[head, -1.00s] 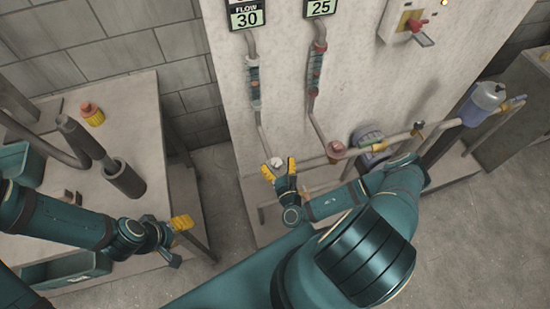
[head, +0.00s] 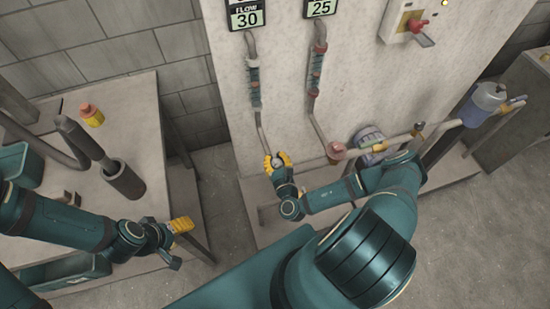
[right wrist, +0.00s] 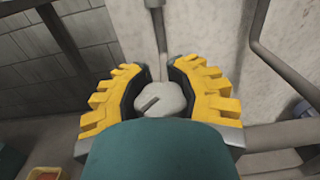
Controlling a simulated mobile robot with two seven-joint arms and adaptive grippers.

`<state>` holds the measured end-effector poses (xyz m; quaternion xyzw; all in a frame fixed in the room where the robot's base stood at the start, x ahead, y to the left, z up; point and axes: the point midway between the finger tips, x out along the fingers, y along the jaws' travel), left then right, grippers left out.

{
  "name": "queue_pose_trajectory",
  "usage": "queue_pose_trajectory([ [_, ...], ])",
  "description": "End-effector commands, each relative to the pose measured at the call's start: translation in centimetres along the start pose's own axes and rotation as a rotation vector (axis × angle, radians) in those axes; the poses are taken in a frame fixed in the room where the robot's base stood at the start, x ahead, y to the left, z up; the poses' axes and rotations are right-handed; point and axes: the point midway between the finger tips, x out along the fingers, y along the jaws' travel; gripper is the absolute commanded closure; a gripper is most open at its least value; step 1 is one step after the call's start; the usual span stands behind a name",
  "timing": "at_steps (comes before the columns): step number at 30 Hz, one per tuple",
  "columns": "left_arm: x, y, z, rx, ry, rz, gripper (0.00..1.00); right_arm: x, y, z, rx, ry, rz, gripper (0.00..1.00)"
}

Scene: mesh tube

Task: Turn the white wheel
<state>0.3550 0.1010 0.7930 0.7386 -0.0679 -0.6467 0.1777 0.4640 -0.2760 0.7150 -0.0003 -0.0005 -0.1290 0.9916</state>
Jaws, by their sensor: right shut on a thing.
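The white wheel (right wrist: 162,99) sits at the bottom of a thin vertical pipe, between the yellow fingers of my right gripper (right wrist: 160,90) in the right wrist view. A dark slot or mark crosses its face on a slant. The fingers are closed on the wheel from both sides. In the head view the right gripper (head: 277,161) covers most of the wheel at the lower end of the left pipe, under the FLOW 30 display. My left gripper (head: 181,225) is at the lower left, beside the table and away from the wheel; its fingers are too small to read.
A red wheel (head: 336,150) sits on the neighbouring pipe, under the display (head: 320,8) reading 25. A switch box (head: 408,20) with a red handle is on the panel. The table (head: 140,105) at left holds a yellow-and-orange bottle (head: 92,116) and a dark cylinder (head: 124,179).

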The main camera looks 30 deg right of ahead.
Motion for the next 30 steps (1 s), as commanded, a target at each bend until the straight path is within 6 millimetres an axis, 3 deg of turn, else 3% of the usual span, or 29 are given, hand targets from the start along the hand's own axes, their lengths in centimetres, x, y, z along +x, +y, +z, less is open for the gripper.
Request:
queue_pose_trajectory([
  [10, -0.6, 0.2, -0.2, -0.001, 0.005, 0.0, 0.28, -0.1, 0.1, 0.1, -0.003, 0.003, 0.069, 1.0],
  [30, -1.3, 0.5, -0.7, -0.004, 0.014, -0.001, 0.28, -0.4, 0.8, -0.2, -0.002, 0.006, 0.474, 1.0],
])
